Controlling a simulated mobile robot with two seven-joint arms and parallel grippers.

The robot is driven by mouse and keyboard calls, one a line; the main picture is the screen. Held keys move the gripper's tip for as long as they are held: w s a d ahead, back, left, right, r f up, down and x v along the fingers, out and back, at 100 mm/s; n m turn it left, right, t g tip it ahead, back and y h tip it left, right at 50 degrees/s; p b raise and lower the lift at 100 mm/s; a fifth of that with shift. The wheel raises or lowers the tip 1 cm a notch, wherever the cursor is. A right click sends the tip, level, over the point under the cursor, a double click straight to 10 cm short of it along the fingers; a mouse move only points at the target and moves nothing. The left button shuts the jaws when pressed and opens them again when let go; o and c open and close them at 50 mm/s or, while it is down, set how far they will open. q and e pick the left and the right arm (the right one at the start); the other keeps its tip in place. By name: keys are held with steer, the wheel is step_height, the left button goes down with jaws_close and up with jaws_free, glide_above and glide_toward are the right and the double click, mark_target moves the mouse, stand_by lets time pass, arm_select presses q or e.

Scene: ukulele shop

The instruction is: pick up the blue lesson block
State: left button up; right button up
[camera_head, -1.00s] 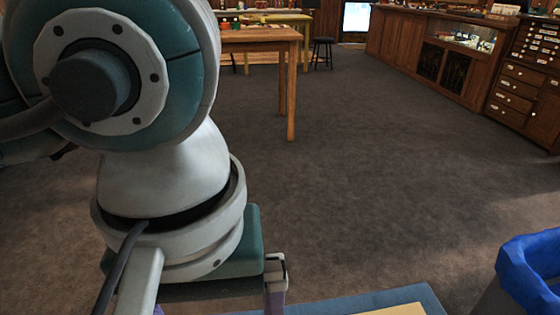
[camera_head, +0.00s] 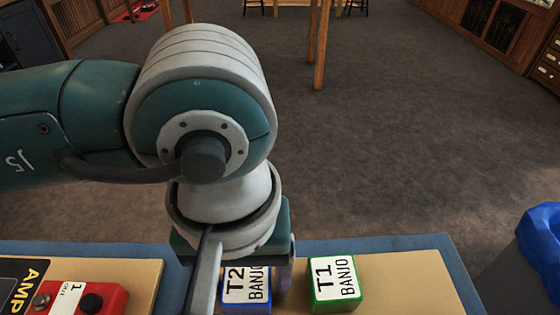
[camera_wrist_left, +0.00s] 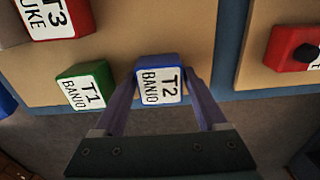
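The blue lesson block (camera_head: 247,289) has a white top label reading T2 BANJO and stands on a tan board. It also shows in the left wrist view (camera_wrist_left: 158,80). My left gripper (camera_wrist_left: 162,84) points down over it, with one purple finger on each side of the block. The fingers look spread, and I cannot tell whether either touches it. In the head view my left wrist hides part of the block and one finger. My right gripper is not in view.
A green T1 BANJO block (camera_head: 334,284) stands close to the right of the blue one. A red pedal-like box (camera_head: 80,298) lies to the left. The wrist view shows a red T3 UKE block (camera_wrist_left: 55,17). A blue-lined bin (camera_head: 540,245) stands at the right.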

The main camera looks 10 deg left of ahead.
arm_select(q)
steer(key=c, duration=1)
steer(key=shift+r, duration=0.15)
steer(key=shift+c, duration=0.2)
